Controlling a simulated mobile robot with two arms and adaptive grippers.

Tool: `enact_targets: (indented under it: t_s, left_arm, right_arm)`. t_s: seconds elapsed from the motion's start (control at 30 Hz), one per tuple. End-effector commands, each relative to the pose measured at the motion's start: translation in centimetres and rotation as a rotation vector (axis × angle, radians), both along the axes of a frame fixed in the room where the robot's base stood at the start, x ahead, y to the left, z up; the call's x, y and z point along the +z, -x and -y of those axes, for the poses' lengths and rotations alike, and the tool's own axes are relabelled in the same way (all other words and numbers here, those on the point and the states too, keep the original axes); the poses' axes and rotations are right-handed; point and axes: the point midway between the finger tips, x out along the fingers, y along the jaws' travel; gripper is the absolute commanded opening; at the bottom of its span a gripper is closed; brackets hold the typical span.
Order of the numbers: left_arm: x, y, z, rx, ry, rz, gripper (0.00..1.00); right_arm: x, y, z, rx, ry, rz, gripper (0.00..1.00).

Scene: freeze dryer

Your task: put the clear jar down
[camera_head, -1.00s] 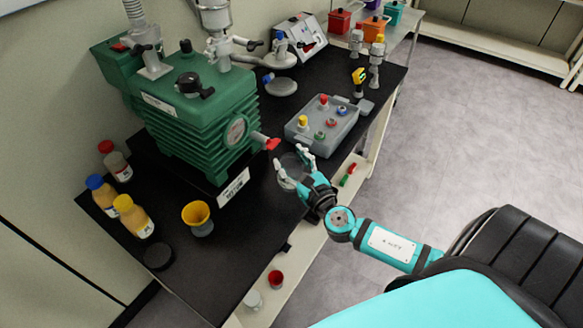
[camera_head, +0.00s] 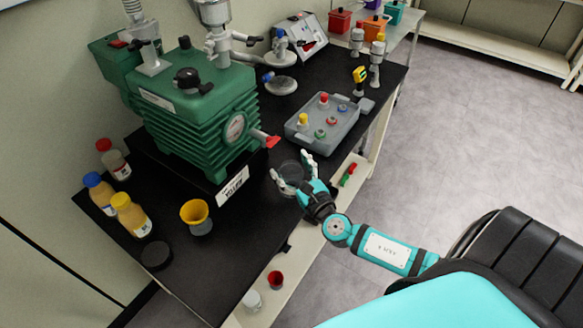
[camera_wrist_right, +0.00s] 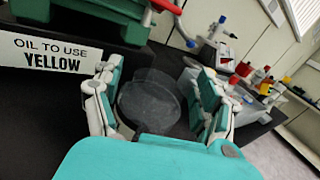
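The clear jar (camera_head: 291,173) is a see-through round vessel on the black bench top (camera_head: 255,235), near its front edge and just right of the green pump. It also shows in the right wrist view (camera_wrist_right: 150,104), between my fingers, and looks upright on the dark surface. My right gripper (camera_head: 289,164) is around the jar with its fingers spread, one on each side. In the wrist view a gap shows between the jar and the right-hand finger; whether the left-hand finger touches it I cannot tell. My left gripper is out of view.
The green pump (camera_head: 195,110) with its "OIL TO USE YELLOW" label (camera_wrist_right: 48,54) stands close by. A grey tray (camera_head: 350,125) of small coloured parts is behind the jar. A yellow funnel cup (camera_head: 195,213) and bottles (camera_head: 130,214) stand left. Bare bench lies in front of the pump.

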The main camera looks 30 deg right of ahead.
Motion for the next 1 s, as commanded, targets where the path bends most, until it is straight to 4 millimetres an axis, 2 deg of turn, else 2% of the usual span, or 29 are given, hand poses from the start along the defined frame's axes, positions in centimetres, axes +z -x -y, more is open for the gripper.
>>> enact_targets:
  t_s: [0.27, 0.37, 0.7, 0.83, 1.0]
  left_arm:
    - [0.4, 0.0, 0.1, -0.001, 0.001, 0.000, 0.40]
    - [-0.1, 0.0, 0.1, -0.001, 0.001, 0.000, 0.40]
    - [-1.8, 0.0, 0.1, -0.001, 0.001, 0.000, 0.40]
    - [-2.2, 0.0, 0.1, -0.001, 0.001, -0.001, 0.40]
    - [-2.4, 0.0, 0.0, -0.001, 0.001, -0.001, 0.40]
  right_arm:
    - [0.3, 0.2, 0.0, 0.001, 0.000, -0.001, 0.75]
    - [0.0, 1.7, -0.1, 0.001, 0.001, -0.003, 0.75]
    - [-0.1, 8.9, -0.7, 0.002, 0.000, -0.003, 0.75]
    - [0.0, 10.7, -0.8, 0.002, 0.002, -0.002, 0.75]
    - [0.3, 11.9, -0.9, 0.000, -0.001, 0.000, 0.75]
